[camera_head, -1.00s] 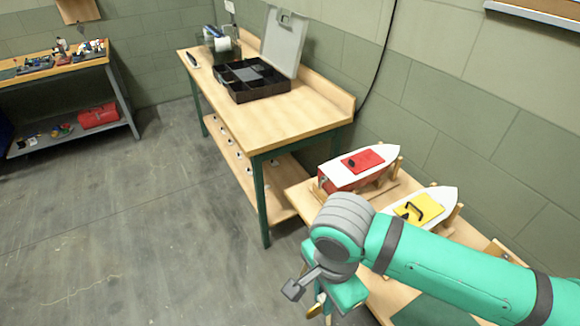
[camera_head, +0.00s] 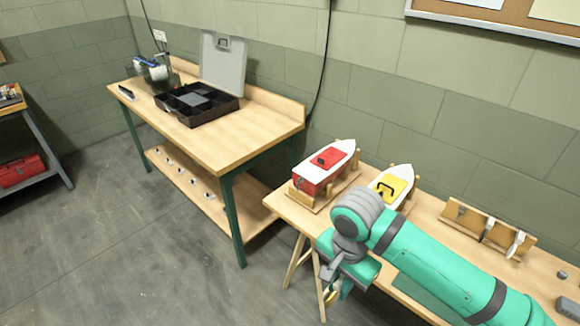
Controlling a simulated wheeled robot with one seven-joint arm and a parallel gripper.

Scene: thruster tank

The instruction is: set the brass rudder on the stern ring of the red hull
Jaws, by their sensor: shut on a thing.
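The red hull (camera_head: 311,184) with a white deck and a red hatch sits on a wooden cradle on the low bench, its blunt stern toward the front left. Its stern ring is too small to make out. My gripper (camera_head: 336,290) hangs low in front of the bench's near edge, below and to the right of the red hull and apart from it. It is mostly hidden behind my own wrist. A small brass-coloured piece, the brass rudder (camera_head: 331,296), shows at its tip; my gripper is shut on it.
A yellow-hatched boat (camera_head: 392,185) stands right of the red hull, close to my arm. A wooden rack with tools (camera_head: 487,232) is further right. A taller workbench (camera_head: 235,145) with an open black case (camera_head: 197,103) stands left.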

